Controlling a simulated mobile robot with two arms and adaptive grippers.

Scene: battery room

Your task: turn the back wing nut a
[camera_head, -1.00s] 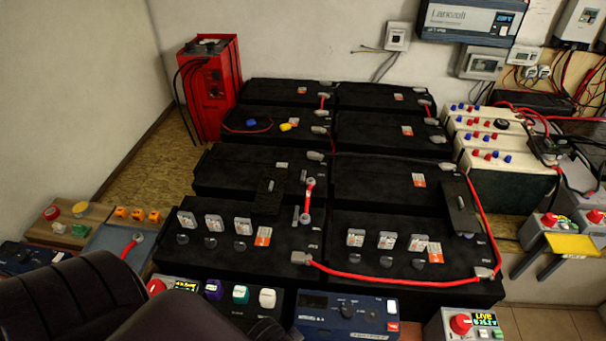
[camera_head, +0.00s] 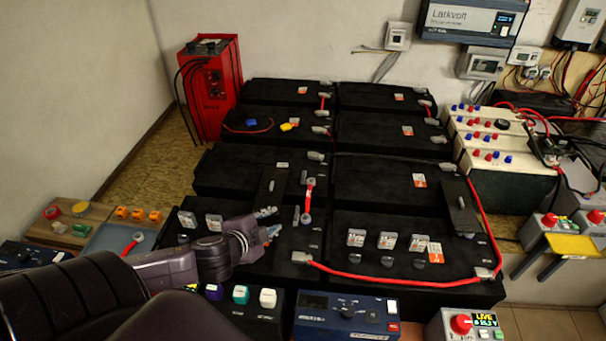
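Another grey fitting (camera_head: 296,214) is by the front end. My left gripper (camera_head: 272,222) is over the front battery, left of the link and apart from it. Its two fingers are spread, with nothing seen between them. My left arm hides part of the front battery. My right gripper is out of view.
A long red cable (camera_head: 390,281) runs along the front batteries. Grey-capped fittings (camera_head: 387,241) rise from the front right battery. A dark upright plate (camera_head: 270,187) stands just behind my gripper. A blue device (camera_head: 345,315) stands in front.

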